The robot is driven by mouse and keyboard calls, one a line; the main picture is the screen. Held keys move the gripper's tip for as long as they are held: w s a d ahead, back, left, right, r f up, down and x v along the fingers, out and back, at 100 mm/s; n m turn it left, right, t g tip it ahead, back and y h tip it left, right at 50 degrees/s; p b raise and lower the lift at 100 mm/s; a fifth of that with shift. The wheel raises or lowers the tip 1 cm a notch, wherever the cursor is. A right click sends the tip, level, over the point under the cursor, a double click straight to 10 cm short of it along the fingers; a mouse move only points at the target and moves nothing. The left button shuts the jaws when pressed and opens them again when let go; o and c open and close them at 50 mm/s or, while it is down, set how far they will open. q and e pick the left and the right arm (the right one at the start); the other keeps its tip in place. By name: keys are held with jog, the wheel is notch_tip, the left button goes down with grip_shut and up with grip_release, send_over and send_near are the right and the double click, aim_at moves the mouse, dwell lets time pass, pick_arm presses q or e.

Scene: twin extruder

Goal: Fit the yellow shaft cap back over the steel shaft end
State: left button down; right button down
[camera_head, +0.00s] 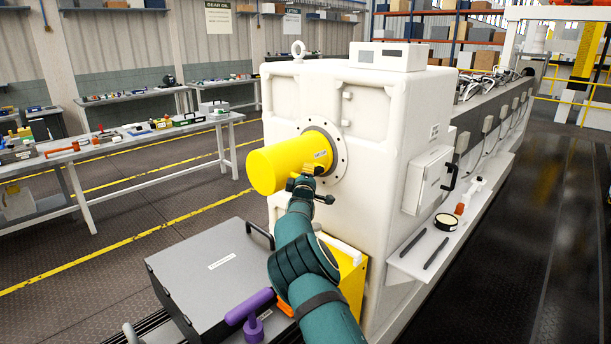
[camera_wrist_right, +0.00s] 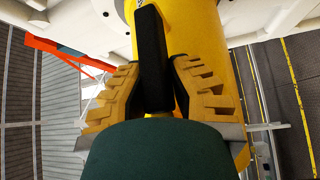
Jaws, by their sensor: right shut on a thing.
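The yellow shaft cap (camera_head: 279,165) is a large cylinder lying level at the round white flange (camera_head: 340,150) of the white gearbox housing. Its closed end faces left. The steel shaft end is hidden, and I cannot tell whether the cap's rim touches the flange. My right gripper (camera_head: 311,176) is at the cap's near side, close to the flange. In the right wrist view my right gripper (camera_wrist_right: 155,95) has its tan ridged fingers on either side of the cap's black handle (camera_wrist_right: 152,55), shut on it. The yellow cap (camera_wrist_right: 210,45) fills the space behind. My left gripper is not in view.
A dark grey box (camera_head: 215,270) and a purple-handled tool (camera_head: 250,310) lie below the cap. A ledge (camera_head: 430,250) on the housing's right holds a tape roll (camera_head: 447,222) and dark rods. A workbench (camera_head: 130,150) stands left, with open floor between.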

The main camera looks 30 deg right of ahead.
jog(key=shift+d, duration=0.3)
jog(key=c, duration=0.9)
grip_release()
jog(key=shift+w, duration=0.1)
jog(key=shift+f, duration=0.1)
jog(key=shift+v, duration=6)
